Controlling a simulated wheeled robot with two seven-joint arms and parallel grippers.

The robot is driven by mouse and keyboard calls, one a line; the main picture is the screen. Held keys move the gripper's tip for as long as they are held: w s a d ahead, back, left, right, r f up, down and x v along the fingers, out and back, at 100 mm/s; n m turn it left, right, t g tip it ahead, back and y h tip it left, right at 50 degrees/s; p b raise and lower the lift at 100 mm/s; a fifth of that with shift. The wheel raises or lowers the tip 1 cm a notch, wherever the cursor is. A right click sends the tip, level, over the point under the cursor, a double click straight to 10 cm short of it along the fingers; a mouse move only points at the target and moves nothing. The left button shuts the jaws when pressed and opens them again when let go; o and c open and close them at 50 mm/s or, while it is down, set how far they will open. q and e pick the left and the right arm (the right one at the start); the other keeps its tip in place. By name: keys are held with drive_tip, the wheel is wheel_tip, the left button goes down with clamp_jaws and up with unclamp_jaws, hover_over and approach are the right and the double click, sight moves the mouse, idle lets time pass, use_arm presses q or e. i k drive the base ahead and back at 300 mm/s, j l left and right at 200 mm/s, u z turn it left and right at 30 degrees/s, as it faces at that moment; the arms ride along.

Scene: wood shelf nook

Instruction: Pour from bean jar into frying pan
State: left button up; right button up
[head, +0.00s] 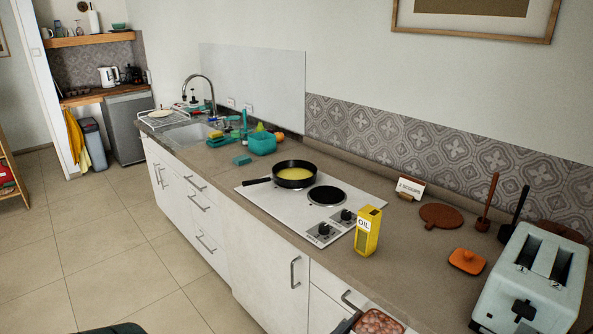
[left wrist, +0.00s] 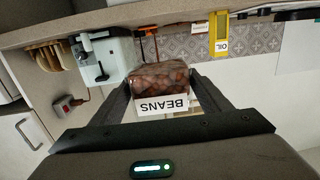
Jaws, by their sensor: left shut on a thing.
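The black frying pan (head: 294,180) sits on the rear-left burner of the hob, its handle pointing left, with a yellow layer inside. The bean jar (head: 379,322) is at the bottom edge of the head view, in front of the counter, with brown-red beans showing at its top. In the left wrist view the jar (left wrist: 160,80) is between the fingers of my left gripper (left wrist: 160,92), which is shut on it. Its BEANS label appears upside down, as does the room in that view. The jar is well apart from the pan. My right gripper is not in view.
A yellow oil carton (head: 368,230) stands by the front right of the hob (head: 255,187), between jar and pan. An orange lid-like piece (head: 467,261), a brown board (head: 442,216) and a toaster (head: 532,283) are to the right. A teal basket (head: 262,144) stands beyond the pan.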

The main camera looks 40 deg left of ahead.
sight(290, 173)
drive_tip(key=i+j+u, duration=0.1)
drive_tip(key=j, duration=0.35)
drive_tip(key=i+j+u, duration=0.1)
drive_tip(key=j, duration=0.35)
drive_tip(key=i+j+u, duration=0.15)
drive_tip(key=j, duration=0.3)
drive_tip(key=i+j+u, duration=0.1)
drive_tip(key=i+j, duration=0.15)
drive_tip(key=j, duration=0.15)
drive_tip(key=i+j+u, duration=0.1)
drive_tip(key=j, duration=0.3)
drive_tip(key=i+j+u, duration=0.1)
drive_tip(key=i+j, duration=0.25)
